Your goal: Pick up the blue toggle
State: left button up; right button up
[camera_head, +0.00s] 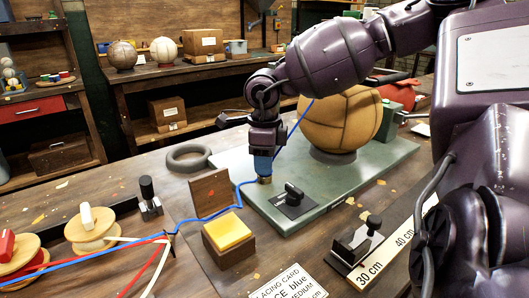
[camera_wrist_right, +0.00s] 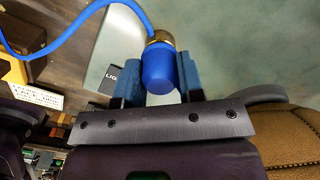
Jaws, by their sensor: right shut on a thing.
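The blue toggle (camera_wrist_right: 158,70) has a rounded blue body and a brass collar, with a blue lace running from the collar. In the wrist view it sits between the two blue-grey fingers of my right gripper (camera_wrist_right: 160,82), which are shut on it. In the head view my right gripper (camera_head: 263,164) points down at the left part of the green board (camera_head: 372,170). The toggle's brass end (camera_head: 264,180) shows just below the fingers; I cannot tell whether it touches the board. My left gripper is not in view.
A large tan leather ball (camera_head: 342,120) stands on the board behind the gripper. A black toggle switch (camera_head: 293,195) sits close in front. A yellow block on a wooden box (camera_head: 228,232), lace spools (camera_head: 90,230) and a grey ring (camera_head: 188,158) lie left. A ruler (camera_head: 385,250) lies front right.

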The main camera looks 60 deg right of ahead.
notch_tip(320, 180, up, 20)
jog(key=p, duration=0.2)
jog(key=shift+f, duration=0.2)
jog(key=shift+f, duration=0.15)
jog(key=shift+f, duration=0.35)
jog(key=shift+f+p, duration=0.3)
jog(key=shift+f, duration=0.4)
jog(key=shift+f, duration=1.05)
jog(key=shift+f, duration=0.35)
jog(key=shift+f, duration=1.8)
